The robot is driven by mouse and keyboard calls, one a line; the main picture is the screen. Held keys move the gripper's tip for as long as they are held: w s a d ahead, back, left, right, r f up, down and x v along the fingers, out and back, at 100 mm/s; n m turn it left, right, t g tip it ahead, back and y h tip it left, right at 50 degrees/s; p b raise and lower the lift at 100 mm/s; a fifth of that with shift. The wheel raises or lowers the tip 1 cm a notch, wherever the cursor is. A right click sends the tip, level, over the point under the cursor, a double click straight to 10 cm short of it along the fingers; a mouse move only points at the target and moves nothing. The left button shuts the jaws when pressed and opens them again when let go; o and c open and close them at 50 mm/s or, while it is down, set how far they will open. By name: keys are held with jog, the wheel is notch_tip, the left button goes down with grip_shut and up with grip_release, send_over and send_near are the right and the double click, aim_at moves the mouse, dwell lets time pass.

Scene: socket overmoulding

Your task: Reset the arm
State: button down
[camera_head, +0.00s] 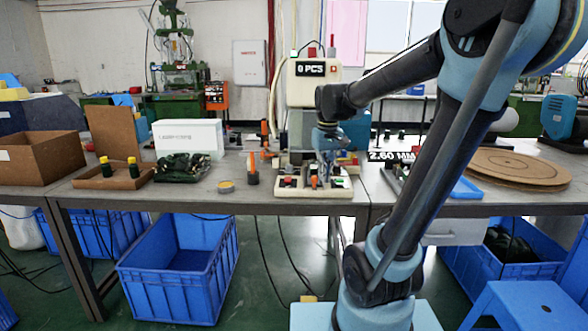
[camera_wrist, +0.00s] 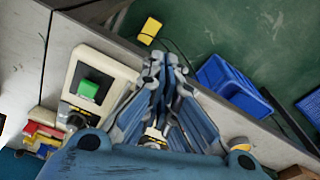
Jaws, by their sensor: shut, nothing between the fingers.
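My arm (camera_head: 455,140) reaches across the right half of the head view, from my base up and over to the work table (camera_head: 130,199). My gripper (camera_head: 327,176) hangs fingers down in front of the cream machine (camera_head: 311,92) with the "0 PCS" display, above its button base (camera_head: 288,190). In the wrist view, my gripper (camera_wrist: 163,58) has its fingertips together with nothing between them. A green button (camera_wrist: 88,90) on a cream housing lies to the left of the fingers. Whether the fingers touch the machine base cannot be told.
An orange-and-black tool (camera_head: 252,170) stands left of the machine. Round brown boards (camera_head: 515,165) lie right. Blue crates (camera_head: 178,290) stand below.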

jog(key=s+d+f+m, duration=0.1)
jog(key=s+d+f, duration=0.2)
jog(key=s, duration=0.3)
jog(key=s+d+f+m+t, duration=0.1)
jog(key=s+d+f, duration=0.2)
jog(key=s+f, duration=0.3)
jog(key=s+d+f+m, duration=0.1)
jog(key=s+d+f, duration=0.2)
jog(key=s, duration=0.3)
jog(key=shift+s+f, duration=0.25)
jog(key=shift+f, duration=0.55)
jog(key=w+a+r+n, duration=0.4)
jog(key=w+r, duration=0.4)
jog(key=w+a+r+n, duration=0.3)
jog(key=w+r+n, duration=0.1)
jog(key=w+r, duration=0.45)
jog(key=w+a+r+n+g, duration=0.1)
jog(key=w+a+r+n, duration=0.1)
jog(key=w+a+n, duration=0.2)
jog(key=w+a+r+n, duration=0.3)
jog(key=w+a+n, duration=0.2)
jog(key=w+a, duration=0.6)
jog(key=w, duration=0.2)
jog(key=shift+w+a+r+g, duration=0.25)
jog(key=shift+w+r+g, duration=0.05)
jog(key=shift+w+g, duration=0.1)
